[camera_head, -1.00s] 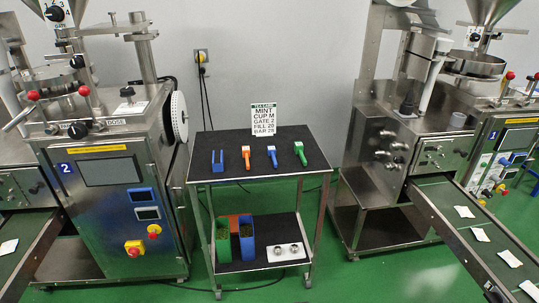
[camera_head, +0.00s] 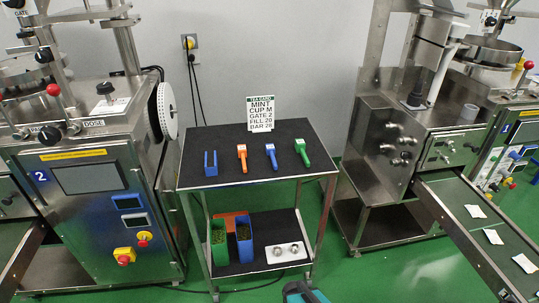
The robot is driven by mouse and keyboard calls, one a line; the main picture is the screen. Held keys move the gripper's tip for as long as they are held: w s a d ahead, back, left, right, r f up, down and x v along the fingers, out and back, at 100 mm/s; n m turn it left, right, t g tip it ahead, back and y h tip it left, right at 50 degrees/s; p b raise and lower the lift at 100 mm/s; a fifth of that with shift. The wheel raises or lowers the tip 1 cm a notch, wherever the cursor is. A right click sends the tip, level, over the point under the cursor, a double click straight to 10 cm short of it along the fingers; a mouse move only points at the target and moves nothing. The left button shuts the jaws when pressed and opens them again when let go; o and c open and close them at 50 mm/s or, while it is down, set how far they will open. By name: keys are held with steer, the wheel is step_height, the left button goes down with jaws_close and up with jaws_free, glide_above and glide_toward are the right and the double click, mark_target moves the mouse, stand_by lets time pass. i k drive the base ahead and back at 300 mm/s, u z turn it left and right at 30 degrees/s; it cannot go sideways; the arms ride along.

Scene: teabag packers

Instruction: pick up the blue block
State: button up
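Nothing touches the pronged blue piece. My gripper is not in view; only a teal and dark part, apparently mine, shows at the bottom edge.
A tea card (camera_head: 262,112) stands at the back of the cart top. The lower shelf holds a green bin (camera_head: 219,243), a blue bin (camera_head: 245,245) and a white holder (camera_head: 286,253). Packing machines flank the cart on both sides. Green floor (camera_head: 345,285) lies clear in front.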

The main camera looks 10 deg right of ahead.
mark_target(271, 150)
steer(key=u, duration=0.05)
steer(key=k, duration=0.55)
steer(key=u, duration=0.6)
steer(key=k, duration=0.8)
steer(key=u, duration=0.95)
steer(key=i, duration=1.65)
steer(key=z, duration=0.45)
